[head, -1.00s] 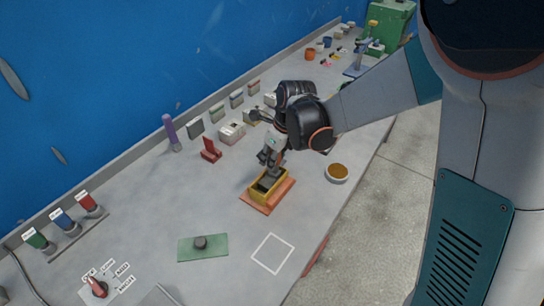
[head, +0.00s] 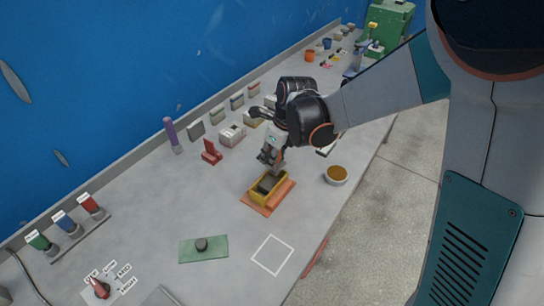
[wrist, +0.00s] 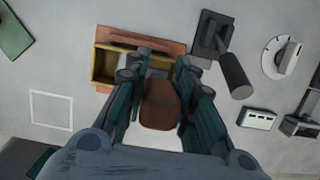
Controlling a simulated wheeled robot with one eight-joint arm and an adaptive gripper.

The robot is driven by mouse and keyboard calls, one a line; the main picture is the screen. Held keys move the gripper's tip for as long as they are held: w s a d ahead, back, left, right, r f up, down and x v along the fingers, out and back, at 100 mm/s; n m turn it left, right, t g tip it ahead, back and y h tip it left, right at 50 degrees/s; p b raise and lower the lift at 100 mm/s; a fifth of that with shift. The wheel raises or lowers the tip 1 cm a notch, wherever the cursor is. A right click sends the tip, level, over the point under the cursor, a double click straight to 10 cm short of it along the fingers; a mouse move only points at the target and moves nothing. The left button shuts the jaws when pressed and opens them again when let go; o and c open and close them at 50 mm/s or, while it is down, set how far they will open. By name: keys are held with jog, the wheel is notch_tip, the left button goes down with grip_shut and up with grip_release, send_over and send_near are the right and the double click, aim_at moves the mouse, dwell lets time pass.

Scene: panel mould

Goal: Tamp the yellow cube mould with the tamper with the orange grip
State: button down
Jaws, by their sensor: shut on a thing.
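The yellow mould (head: 256,197) sits on an orange board (head: 284,197) near the middle of the bench. It also shows in the wrist view (wrist: 104,66), partly covered by my fingers. My gripper (head: 270,161) is just above the mould, pointing down. In the wrist view my gripper (wrist: 158,88) is shut on a brown-orange block (wrist: 158,106), which looks like the tamper's grip. A dark grey block (head: 267,183) shows in the mould opening below my gripper. I cannot tell whether it is the tamper's foot or the mould's fill, or whether they touch.
A bowl of brown stuff (head: 337,174) stands right of the mould. A green board with a dark knob (head: 218,250) and a white square outline (head: 272,254) lie nearer. A red stand (head: 211,153) is behind left. In the wrist view a dark plate with a grey cylinder (wrist: 236,76) is close by.

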jog(key=shift+r, duration=0.4)
jog(key=shift+f, duration=0.2)
jog(key=shift+f+b, duration=1.4)
jog(key=shift+f, duration=0.3)
jog(key=shift+r, duration=0.2)
jog(key=shift+r+p, duration=1.2)
jog(key=shift+r, duration=0.45)
